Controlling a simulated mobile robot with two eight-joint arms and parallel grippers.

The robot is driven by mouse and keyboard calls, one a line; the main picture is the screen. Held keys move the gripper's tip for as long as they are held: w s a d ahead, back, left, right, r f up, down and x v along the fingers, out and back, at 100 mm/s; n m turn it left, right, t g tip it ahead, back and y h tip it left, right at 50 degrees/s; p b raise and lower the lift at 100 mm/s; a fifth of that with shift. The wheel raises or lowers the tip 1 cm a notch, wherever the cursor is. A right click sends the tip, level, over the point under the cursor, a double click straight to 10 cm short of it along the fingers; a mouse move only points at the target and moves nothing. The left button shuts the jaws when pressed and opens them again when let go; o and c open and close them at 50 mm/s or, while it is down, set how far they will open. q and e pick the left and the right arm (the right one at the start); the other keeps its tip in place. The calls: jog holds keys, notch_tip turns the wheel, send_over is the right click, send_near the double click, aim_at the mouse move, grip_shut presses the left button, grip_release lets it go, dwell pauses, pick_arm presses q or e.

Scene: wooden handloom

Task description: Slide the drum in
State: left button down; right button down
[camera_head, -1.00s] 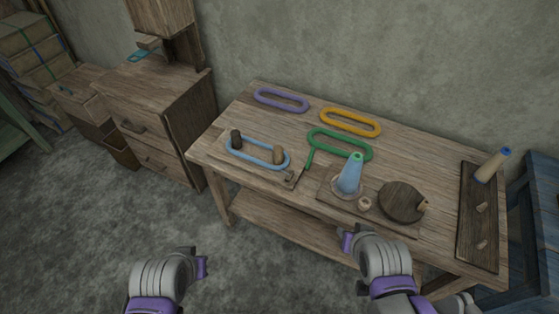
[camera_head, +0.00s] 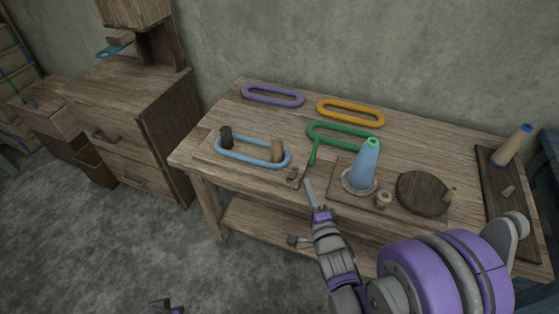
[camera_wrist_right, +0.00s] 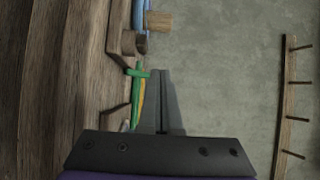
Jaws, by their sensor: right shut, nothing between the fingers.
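On a flat board (camera_head: 205,155) at the bench's left, a blue loop (camera_head: 240,161) runs around two upright wooden drums. The dark drum (camera_head: 226,137) is at the left end; the lighter drum (camera_head: 278,151) is at the right end. A small wooden knob (camera_head: 292,174) sits at the board's right front corner. My right gripper (camera_head: 307,184) is shut and empty, just right of the knob at the bench's front edge. In the right wrist view, the lighter drum (camera_wrist_right: 158,21) and blue loop (camera_wrist_right: 140,14) lie beyond the shut fingers (camera_wrist_right: 161,75).
A green loop (camera_head: 345,130) with a short green bar lies behind the gripper. A blue cone (camera_head: 364,162), a round wooden disc (camera_head: 424,192) and a pegged board (camera_head: 508,205) stand to the right. Purple (camera_head: 272,96) and yellow (camera_head: 350,112) loops lie at the back.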

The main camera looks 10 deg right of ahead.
aim_at(277, 152)
dwell(0.3)
jog(key=shift+w, duration=0.45)
jog(key=w, duration=0.8)
jog(key=shift+w, duration=0.1)
jog(key=w+a, duration=0.1)
jog(key=w, duration=0.1)
jog(key=shift+w+a, duration=0.3)
jog(key=shift+a, duration=0.1)
jog(key=shift+w+a, duration=0.5)
jog(key=shift+w, duration=0.05)
